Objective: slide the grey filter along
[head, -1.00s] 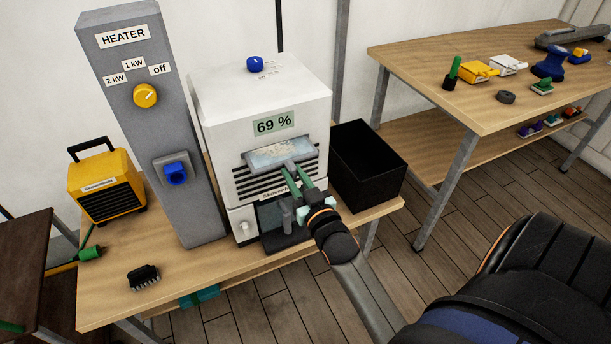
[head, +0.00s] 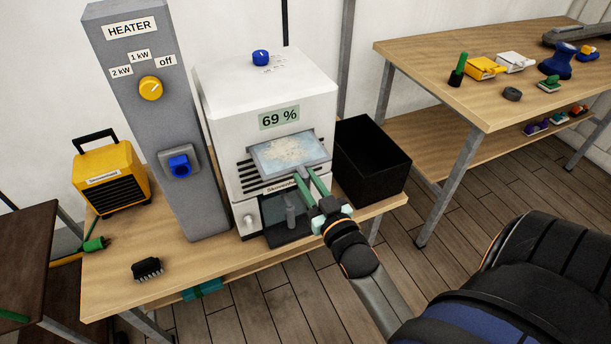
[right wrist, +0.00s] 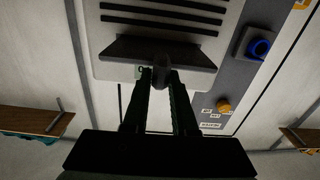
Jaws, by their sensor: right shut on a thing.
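The grey filter (head: 290,153) is a flat panel with pale dust on its top. It sticks out of a slot in the front of the white dehumidifier-like machine (head: 235,100), whose display reads 69 %. My right gripper (head: 312,180) is shut on the filter's front tab, and its green fingers reach up to it from below right. In the right wrist view the fingers (right wrist: 160,85) close on a dark tab under the filter's edge (right wrist: 160,52). The filter's back end is hidden inside the machine. My left gripper is not in view.
A black open bin (head: 372,160) stands right of the machine. A grey heater post (head: 155,120) and a yellow heater (head: 110,178) stand to the left. A black brush (head: 147,269) and a green plug (head: 96,244) lie on the wooden bench (head: 200,270). Open floor lies in front.

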